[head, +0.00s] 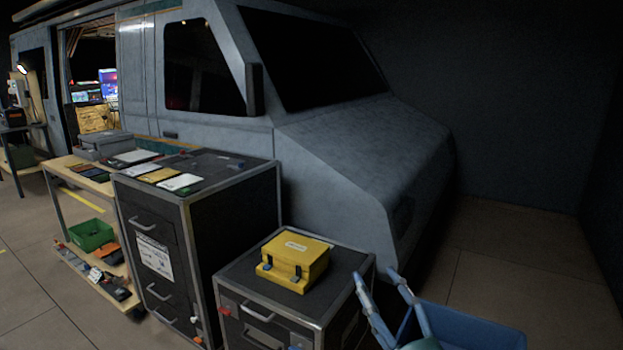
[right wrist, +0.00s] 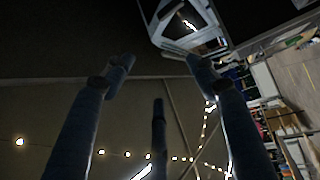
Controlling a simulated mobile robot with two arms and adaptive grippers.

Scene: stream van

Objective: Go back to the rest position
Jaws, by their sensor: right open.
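My right gripper (head: 376,276) is at the bottom of the head view, right of the low black case with the yellow box. Its two blue fingers point up and stand apart, with nothing between them. In the right wrist view the same fingers (right wrist: 158,65) are spread wide, with a dark background between them and no object held. The gripper appears clear of the case and the van. My left gripper is in neither view.
A yellow box (head: 293,257) sits on a low black case (head: 240,279). A taller black drawer cabinet (head: 237,215) stands left of it, and a wooden shelf table (head: 52,166) farther left. The grey van (head: 350,140) is behind. Floor (head: 515,245) at the right is bare.

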